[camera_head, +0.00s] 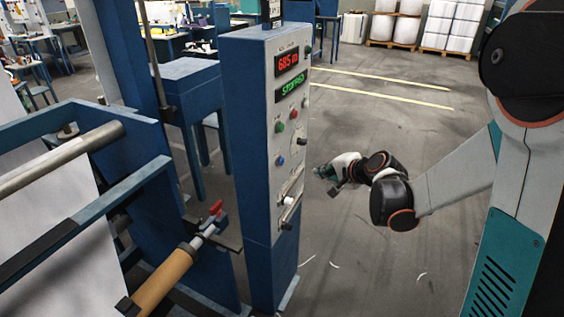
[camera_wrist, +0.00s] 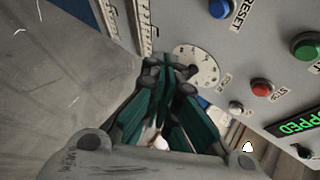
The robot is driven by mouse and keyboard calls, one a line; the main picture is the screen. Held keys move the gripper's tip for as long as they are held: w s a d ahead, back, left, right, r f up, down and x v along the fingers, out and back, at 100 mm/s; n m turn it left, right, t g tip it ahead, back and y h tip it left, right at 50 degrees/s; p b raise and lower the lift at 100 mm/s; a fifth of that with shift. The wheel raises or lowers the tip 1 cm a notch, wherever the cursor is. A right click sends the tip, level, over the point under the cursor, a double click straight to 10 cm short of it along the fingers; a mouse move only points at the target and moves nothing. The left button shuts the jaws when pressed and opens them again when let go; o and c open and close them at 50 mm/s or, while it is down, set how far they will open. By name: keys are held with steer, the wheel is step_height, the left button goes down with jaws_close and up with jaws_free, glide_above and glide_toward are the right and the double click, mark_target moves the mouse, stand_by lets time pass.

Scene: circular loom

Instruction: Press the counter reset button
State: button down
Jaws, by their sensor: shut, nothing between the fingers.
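The control panel (camera_head: 262,180) is a tall blue cabinet with a grey face. A blue button (camera_head: 280,160) sits low on that face. In the wrist view the blue button (camera_wrist: 220,8) is at the top edge, with the label RESET beside it. My gripper (camera_head: 323,172) is shut and empty, out to the right of the panel face in the head view, apart from it. In the wrist view my gripper (camera_wrist: 168,72) has its dark green fingers together, overlapping the edge of a round dial (camera_wrist: 198,62). Whether they touch the panel there cannot be told.
A red STOP button (camera_wrist: 262,88), a green button (camera_wrist: 306,46) and a white button (camera_wrist: 236,107) are close by. Red counter display (camera_head: 287,61) reads 685 m; green display (camera_head: 289,88) reads STOPPED. Handles (camera_head: 290,200) sit low on the panel.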

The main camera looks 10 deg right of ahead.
steer(key=shift+a, duration=0.1)
steer(key=w+a, duration=0.5)
steer(key=a, duration=0.2)
stand_by(0.4)
steer(key=shift+w+a, duration=0.1)
steer(key=shift+w, duration=0.05)
stand_by(1.2)
steer(key=shift+w+a, duration=0.2)
steer(key=shift+w+a, duration=0.3)
steer(key=shift+a, duration=0.1)
stand_by(0.9)
stand_by(0.4)
steer(key=shift+s+d, duration=0.6)
steer(key=shift+d, duration=0.1)
steer(key=shift+d, duration=0.1)
steer(key=shift+s+d, duration=0.75)
steer(key=shift+d, duration=0.25)
steer(key=shift+s+d, duration=0.7)
steer(key=shift+d, duration=0.25)
